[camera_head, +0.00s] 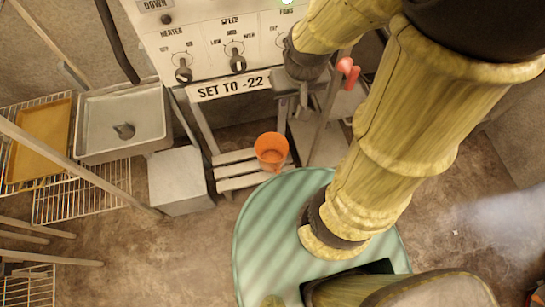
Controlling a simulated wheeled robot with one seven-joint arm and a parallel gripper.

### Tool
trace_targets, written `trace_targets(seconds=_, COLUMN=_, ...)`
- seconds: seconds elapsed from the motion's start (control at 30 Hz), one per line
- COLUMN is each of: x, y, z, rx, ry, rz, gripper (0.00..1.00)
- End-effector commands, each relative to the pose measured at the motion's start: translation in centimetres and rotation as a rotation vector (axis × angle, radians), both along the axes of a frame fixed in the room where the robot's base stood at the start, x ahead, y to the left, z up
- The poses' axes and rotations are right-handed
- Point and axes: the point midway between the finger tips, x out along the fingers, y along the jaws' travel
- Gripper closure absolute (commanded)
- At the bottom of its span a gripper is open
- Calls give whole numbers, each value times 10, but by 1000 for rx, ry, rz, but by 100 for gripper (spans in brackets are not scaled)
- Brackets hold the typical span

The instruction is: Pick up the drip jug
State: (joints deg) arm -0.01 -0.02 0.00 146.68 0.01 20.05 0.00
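An orange jug (271,150), which I take to be the drip jug, stands upright on a slatted wooden stool (236,170) below the control panel. Its open top faces up toward the camera. My arm reaches up from the lower right and bends back toward the panel. My gripper (292,105) hangs above and a little behind the jug in the picture, apart from it. Its two grey fingers appear spread, with nothing seen between them.
A control panel (205,45) with knobs and a "SET TO -22" label is behind the stool. A red valve handle (348,70) is right of my gripper. A metal sink (122,122), grey box (178,180) and wire racks (85,195) stand left.

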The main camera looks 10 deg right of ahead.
Motion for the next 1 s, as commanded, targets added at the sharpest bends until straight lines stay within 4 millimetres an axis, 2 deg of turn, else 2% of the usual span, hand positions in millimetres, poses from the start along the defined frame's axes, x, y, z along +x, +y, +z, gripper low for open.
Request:
trace_targets(seconds=0.17, x=0, y=0, z=-37, rx=0, ry=0, rz=0, gripper=66)
trace_targets(seconds=1.0, x=0, y=0, z=-258, rx=0, ry=3, rz=2, gripper=66)
